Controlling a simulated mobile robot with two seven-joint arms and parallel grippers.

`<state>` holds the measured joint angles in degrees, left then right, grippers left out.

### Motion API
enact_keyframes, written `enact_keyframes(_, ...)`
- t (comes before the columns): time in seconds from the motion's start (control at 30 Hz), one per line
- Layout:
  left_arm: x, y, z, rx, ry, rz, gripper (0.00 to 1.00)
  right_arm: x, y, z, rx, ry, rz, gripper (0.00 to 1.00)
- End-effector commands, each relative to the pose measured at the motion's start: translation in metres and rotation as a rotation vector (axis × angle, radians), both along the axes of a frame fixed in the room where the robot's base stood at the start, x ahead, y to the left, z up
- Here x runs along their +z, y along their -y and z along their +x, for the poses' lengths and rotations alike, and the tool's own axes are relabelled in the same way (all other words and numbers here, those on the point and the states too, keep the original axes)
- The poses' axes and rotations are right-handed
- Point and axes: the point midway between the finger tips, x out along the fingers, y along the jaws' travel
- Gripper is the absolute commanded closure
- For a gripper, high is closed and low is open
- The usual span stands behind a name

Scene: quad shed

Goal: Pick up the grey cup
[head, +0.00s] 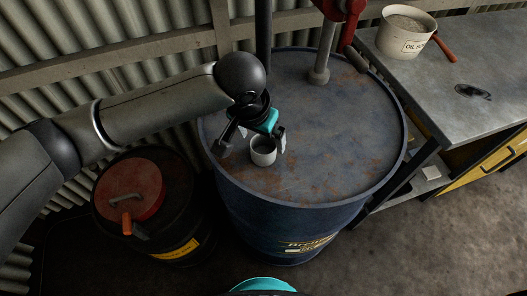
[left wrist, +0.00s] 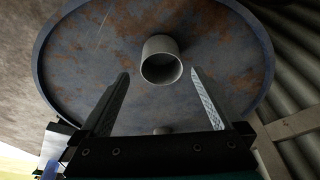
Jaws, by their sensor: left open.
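The grey cup (head: 263,150) stands upright on the rusty blue drum top (head: 340,130), toward its left side. In the left wrist view the cup (left wrist: 161,60) lies ahead of the fingertips, centred between their lines, with its round mouth showing. My left gripper (head: 253,144) is open and empty close to the cup; in the left wrist view its two fingers (left wrist: 162,78) stand wide apart. I cannot tell whether either finger touches the cup. My right gripper is not in view.
A red hand pump (head: 341,12) rises from the drum's back. A workbench (head: 460,65) at right holds a white tub (head: 404,34) marked "OIL". A dark drum with a red lid (head: 130,189) stands at lower left. The drum top's right half is clear.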

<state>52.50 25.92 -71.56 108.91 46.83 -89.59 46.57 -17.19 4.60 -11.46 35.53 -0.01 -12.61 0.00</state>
Motion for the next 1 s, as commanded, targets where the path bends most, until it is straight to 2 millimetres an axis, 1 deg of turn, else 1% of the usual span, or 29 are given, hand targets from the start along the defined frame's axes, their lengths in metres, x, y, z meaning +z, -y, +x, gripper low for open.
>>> enact_keyframes(0.17, -0.013, 0.001, 0.004, 0.001, -0.001, 0.001, 0.00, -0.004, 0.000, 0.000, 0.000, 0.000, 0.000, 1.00)
enact_keyframes(0.3, -0.035, 0.003, 0.012, 0.001, -0.001, 0.002, 0.00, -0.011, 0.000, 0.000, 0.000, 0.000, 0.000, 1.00)
enact_keyframes(0.4, -0.047, 0.005, 0.014, 0.000, -0.001, 0.000, 0.00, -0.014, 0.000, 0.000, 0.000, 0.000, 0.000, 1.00)
enact_keyframes(0.5, -0.052, 0.006, 0.016, -0.001, 0.001, 0.000, 0.00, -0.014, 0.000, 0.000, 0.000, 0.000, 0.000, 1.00)
enact_keyframes(0.7, -0.052, 0.006, 0.016, -0.002, 0.001, 0.000, 0.00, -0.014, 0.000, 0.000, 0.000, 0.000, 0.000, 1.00)
enact_keyframes(0.73, -0.052, 0.006, 0.016, -0.001, 0.001, 0.000, 0.01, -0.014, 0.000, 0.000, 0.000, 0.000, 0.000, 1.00)
enact_keyframes(0.77, -0.052, 0.006, 0.016, -0.001, 0.001, 0.000, 0.05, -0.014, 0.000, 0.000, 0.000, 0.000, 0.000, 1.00)
enact_keyframes(1.0, -0.052, 0.006, 0.016, -0.001, 0.001, 0.000, 0.31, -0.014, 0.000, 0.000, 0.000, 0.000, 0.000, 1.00)
